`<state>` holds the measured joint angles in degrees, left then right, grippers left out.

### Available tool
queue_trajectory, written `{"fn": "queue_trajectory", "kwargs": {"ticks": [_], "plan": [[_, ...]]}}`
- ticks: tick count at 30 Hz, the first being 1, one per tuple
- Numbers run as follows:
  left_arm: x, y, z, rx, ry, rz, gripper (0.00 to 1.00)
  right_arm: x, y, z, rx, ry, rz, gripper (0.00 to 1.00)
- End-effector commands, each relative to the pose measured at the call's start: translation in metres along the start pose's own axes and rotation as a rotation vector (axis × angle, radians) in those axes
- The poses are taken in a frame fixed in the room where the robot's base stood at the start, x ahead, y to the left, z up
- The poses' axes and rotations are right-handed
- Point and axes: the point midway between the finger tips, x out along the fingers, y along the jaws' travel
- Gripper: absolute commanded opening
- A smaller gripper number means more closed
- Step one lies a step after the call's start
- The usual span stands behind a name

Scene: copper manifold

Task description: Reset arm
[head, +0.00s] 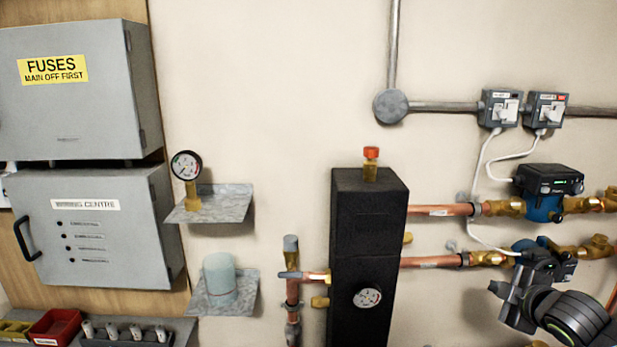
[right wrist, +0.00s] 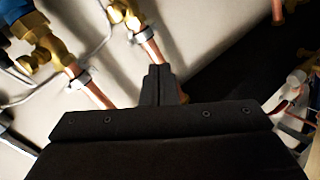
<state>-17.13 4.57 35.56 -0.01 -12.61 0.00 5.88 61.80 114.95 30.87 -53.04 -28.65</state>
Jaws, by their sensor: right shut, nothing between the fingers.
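My right gripper (head: 528,276) is at the lower right of the head view, in front of the lower pump (head: 525,244) and partly hiding it. In the right wrist view its dark fingers (right wrist: 160,84) are together with nothing between them. Copper pipe and brass fittings (right wrist: 130,22) show behind the fingertips; I cannot tell how far off they are. My left gripper is in neither view.
A black manifold block (head: 362,225) with a red-capped valve (head: 371,153) stands left of the pumps. The upper pump (head: 545,190) hangs below two switches (head: 500,108). Left are a gauge shelf (head: 222,203), grey boxes (head: 75,90) and a red bin (head: 57,325).

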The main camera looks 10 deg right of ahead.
Motion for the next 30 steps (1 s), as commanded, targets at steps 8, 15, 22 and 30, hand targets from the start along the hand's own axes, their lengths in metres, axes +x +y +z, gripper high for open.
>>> {"fn": "queue_trajectory", "kwargs": {"ticks": [8,15,22,30], "plan": [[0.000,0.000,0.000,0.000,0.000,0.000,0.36,-0.035,-0.188,0.020,0.324,-0.173,-0.229,0.00],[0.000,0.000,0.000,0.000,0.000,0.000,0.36,-0.103,-0.297,0.026,0.627,-0.390,-0.337,0.00],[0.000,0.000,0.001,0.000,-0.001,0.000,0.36,-0.161,-0.350,0.027,0.843,-0.576,-0.373,0.00],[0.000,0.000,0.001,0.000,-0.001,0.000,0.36,-0.186,-0.389,0.034,0.983,-0.724,-0.384,0.00]]}}
